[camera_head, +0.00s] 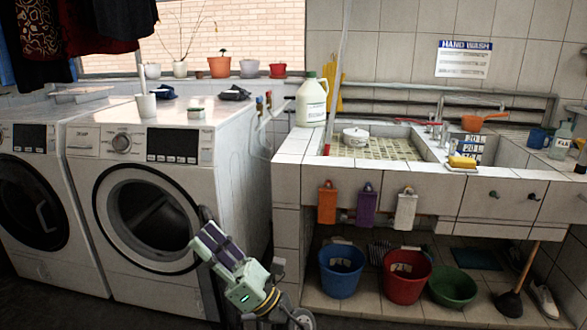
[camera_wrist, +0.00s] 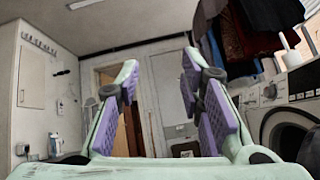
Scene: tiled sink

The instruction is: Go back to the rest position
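My gripper (camera_head: 207,236) is low in front of the white washing machine (camera_head: 165,150) in the head view, left of the tiled sink. Its fingers point up and to the left. In the wrist view my gripper (camera_wrist: 160,66) has its two green fingers with purple pads standing apart. Nothing is between them, only the far room behind. The gripper holds nothing and seems clear of the machine, though the exact distance is hard to tell.
The tiled sink (camera_head: 300,146) stands to the right, with a blue bucket (camera_head: 341,272), a red bucket (camera_head: 406,280) and a green basin (camera_head: 452,288) below. A second washing machine (camera_head: 35,210) is at left. The wrist view shows a doorway (camera_wrist: 112,110) and hanging clothes (camera_wrist: 245,38).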

